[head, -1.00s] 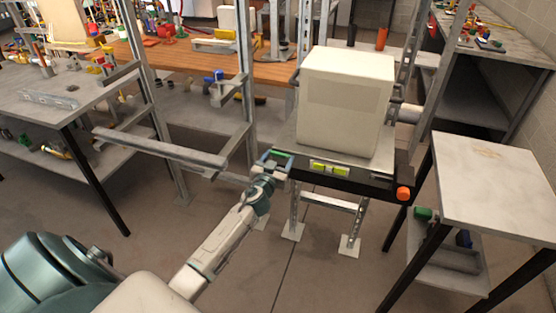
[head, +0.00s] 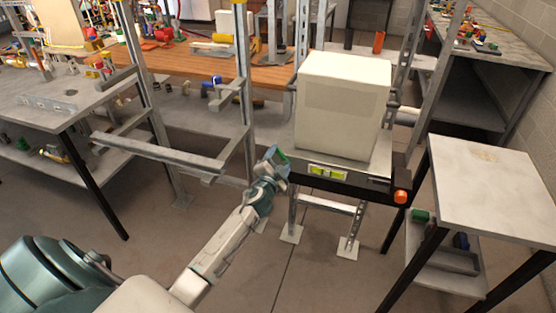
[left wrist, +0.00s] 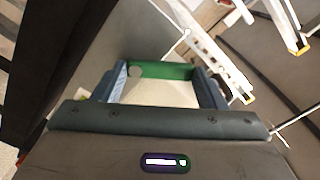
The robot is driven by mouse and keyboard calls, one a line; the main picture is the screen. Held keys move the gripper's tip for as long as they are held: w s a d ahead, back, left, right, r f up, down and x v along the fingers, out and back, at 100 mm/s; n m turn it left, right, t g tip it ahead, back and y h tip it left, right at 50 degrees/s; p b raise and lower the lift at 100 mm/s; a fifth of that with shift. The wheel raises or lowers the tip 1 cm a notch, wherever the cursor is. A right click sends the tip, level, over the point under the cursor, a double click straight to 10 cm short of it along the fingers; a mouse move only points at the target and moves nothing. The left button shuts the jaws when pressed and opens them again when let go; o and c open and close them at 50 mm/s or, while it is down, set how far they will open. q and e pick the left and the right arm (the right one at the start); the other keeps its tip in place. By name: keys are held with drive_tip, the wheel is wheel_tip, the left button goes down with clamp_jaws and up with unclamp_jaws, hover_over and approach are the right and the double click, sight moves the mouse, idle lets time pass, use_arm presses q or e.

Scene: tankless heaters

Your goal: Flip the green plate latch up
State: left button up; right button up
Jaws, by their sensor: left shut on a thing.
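The green plate latch (head: 282,155) is at the front left corner of the grey plate, left of the white box-shaped heater. My left gripper (head: 275,157) reaches it from the lower left and is tilted. In the left wrist view the green latch (left wrist: 165,71) spans between the two blue-grey fingers (left wrist: 165,86), and the gripper is shut on it. The fingers hide much of the latch in the head view. My right gripper is in neither current view.
The white heater (head: 342,105) stands on the grey plate (head: 364,177) above a black beam (head: 385,192) with an orange knob (head: 400,196). A yellow-green level (head: 327,172) is at the plate's front. A table (head: 495,190) stands right.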

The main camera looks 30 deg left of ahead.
use_arm(q)
drive_tip(key=m, duration=0.2)
drive_tip(key=d+m, duration=0.1)
drive_tip(key=m, duration=0.1)
drive_tip(key=shift+w+r+p, duration=0.1)
drive_tip(key=shift+r+p, duration=0.1)
drive_tip(key=shift+p, duration=0.2)
drive_tip(key=shift+d+m, duration=0.15)
drive_tip(key=shift+m, duration=0.65)
drive_tip(key=shift+d+m, duration=0.15)
drive_tip(key=shift+m, duration=0.65)
drive_tip(key=o, duration=1)
drive_tip(key=shift+w, duration=0.1)
drive_tip(key=b+v, duration=0.1)
drive_tip(key=v, duration=1)
drive_tip(key=shift+f, duration=0.1)
